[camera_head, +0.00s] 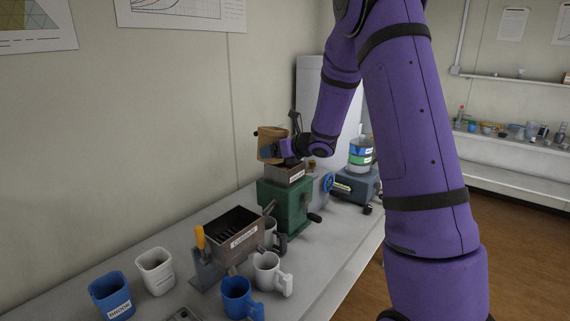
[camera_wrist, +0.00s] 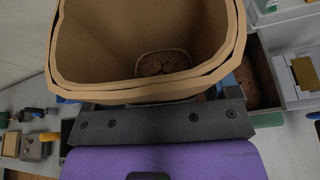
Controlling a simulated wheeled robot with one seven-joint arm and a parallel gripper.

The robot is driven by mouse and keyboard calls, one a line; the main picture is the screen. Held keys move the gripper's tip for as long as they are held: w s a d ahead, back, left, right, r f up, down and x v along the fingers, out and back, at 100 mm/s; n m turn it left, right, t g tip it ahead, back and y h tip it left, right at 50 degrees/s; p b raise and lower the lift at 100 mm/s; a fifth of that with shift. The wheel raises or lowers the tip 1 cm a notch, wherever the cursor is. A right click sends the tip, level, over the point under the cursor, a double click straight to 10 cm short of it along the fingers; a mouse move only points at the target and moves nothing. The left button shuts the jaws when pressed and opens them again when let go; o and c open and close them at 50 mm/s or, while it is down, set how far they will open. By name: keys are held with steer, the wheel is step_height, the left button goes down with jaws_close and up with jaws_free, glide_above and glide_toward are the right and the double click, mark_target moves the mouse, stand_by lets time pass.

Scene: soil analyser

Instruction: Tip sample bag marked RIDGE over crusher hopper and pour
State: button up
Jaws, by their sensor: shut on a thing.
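My gripper (camera_head: 284,149) is shut on a brown paper sample bag (camera_head: 270,140). It holds the bag at the hopper (camera_head: 290,176) of the green crusher (camera_head: 285,207), above its rim. In the wrist view the open mouth of the bag (camera_wrist: 105,50) faces the camera, and a lump of dark brown soil (camera_wrist: 164,63) lies deep inside. A grey-walled box with brown soil (camera_wrist: 256,78) in it shows to the right of the bag and looks like the hopper. The RIDGE mark on the bag is not readable in either view.
A steel box splitter (camera_head: 236,236) with an orange handle stands nearer on the bench. Blue mugs (camera_head: 111,297) and white mugs (camera_head: 156,271) surround it. A sieve stack (camera_head: 360,155) on a blue-grey base stands right of the crusher. A wall is close on the left.

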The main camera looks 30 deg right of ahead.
steer(key=shift+r, duration=1.45)
